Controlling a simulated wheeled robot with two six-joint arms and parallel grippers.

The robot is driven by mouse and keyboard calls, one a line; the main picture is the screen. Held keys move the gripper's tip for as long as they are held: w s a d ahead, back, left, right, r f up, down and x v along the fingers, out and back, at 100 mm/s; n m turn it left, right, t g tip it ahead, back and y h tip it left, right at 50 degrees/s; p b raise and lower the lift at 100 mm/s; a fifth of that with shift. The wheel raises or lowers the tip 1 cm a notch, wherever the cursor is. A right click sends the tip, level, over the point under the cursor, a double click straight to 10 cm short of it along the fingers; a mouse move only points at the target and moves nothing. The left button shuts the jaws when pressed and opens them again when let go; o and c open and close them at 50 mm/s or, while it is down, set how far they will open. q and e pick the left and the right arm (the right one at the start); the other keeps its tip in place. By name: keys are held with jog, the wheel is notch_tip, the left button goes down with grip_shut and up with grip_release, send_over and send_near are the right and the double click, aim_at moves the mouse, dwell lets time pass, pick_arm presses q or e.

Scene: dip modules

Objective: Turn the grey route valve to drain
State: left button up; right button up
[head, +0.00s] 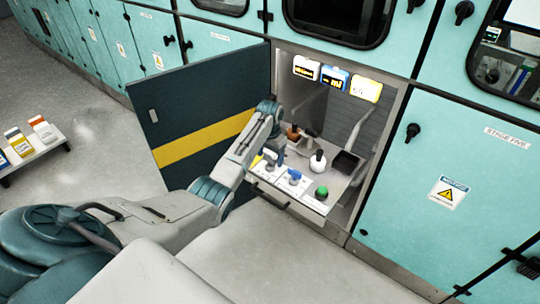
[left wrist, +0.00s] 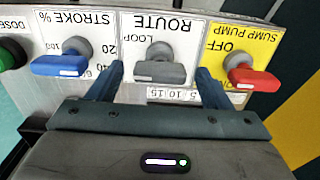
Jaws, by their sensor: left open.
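The grey route valve (left wrist: 160,70) sits on the white ROUTE plate in the left wrist view, where the lettering appears upside down. Its handle lies crosswise in the picture. A LOOP label shows beside its hub; I cannot read a drain label. My left gripper (left wrist: 162,78) is open, with one finger on each side of the grey handle and visible gaps between.
The blue stroke knob (left wrist: 62,63) and red sump pump knob (left wrist: 252,74) flank the route valve closely. A green knob (head: 321,193) is at the panel's end. Bottles (head: 318,161) stand behind the panel. An open dark door (head: 200,115) with a yellow stripe stands left.

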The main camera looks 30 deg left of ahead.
pick_arm(q)
jog(key=c, duration=1)
